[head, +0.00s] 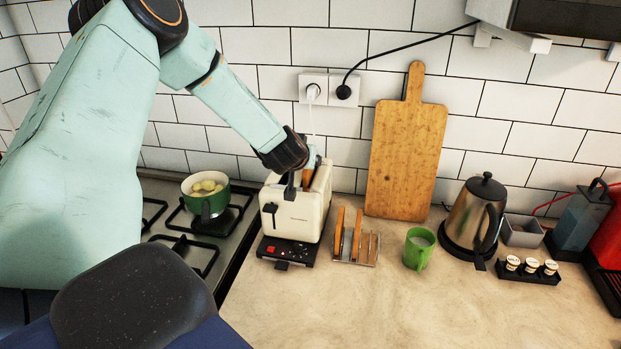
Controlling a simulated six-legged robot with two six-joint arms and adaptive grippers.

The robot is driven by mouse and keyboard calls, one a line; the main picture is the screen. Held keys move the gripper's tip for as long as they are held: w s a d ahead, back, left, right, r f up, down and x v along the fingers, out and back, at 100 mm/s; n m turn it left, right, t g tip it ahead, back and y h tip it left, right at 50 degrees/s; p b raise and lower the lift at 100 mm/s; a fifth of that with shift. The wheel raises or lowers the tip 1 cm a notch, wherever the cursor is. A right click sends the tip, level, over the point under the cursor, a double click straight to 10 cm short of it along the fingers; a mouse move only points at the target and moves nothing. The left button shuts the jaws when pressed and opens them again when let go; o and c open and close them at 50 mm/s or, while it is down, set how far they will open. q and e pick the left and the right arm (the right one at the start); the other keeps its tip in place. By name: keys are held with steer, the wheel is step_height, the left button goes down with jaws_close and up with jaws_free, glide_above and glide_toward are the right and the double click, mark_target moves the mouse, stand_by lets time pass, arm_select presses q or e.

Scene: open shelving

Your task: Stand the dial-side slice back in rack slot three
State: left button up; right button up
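The cream toaster (297,213) stands on the counter beside the hob, with its control panel (287,250) at the front. A brown bread slice (308,176) shows at the toaster's top, partly hidden by my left gripper (301,178). The gripper's dark fingers are right at this slice, one on its left; whether they are closed on it is unclear. The toast rack (367,262) stands right of the toaster. Tall brown slices stand upright at its left (339,232) and near its middle (356,235); its right part shows lower brown uprights I cannot identify. My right gripper is out of view.
A green mug (418,249) stands close right of the rack. A wooden board (407,150) leans on the wall behind. A kettle (474,220) and a small pod tray (528,272) are farther right. A green pot (206,197) sits on the hob. The front counter is clear.

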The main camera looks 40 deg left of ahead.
mark_target(309, 177)
arm_select(q)
steer(key=f, duration=0.1)
steer(key=w+a+f, duration=0.1)
steer(key=w+f, duration=0.1)
steer(key=shift+a+f+b, duration=0.1)
steer(key=shift+a+b, duration=0.15)
steer(key=shift+b, duration=0.15)
steer(key=shift+w+a+f, duration=0.15)
steer(key=shift+w+a, duration=0.05)
steer(key=shift+w, duration=0.1)
steer(key=shift+w+f, duration=0.25)
steer(key=shift+w, duration=0.3)
steer(key=shift+a, duration=0.1)
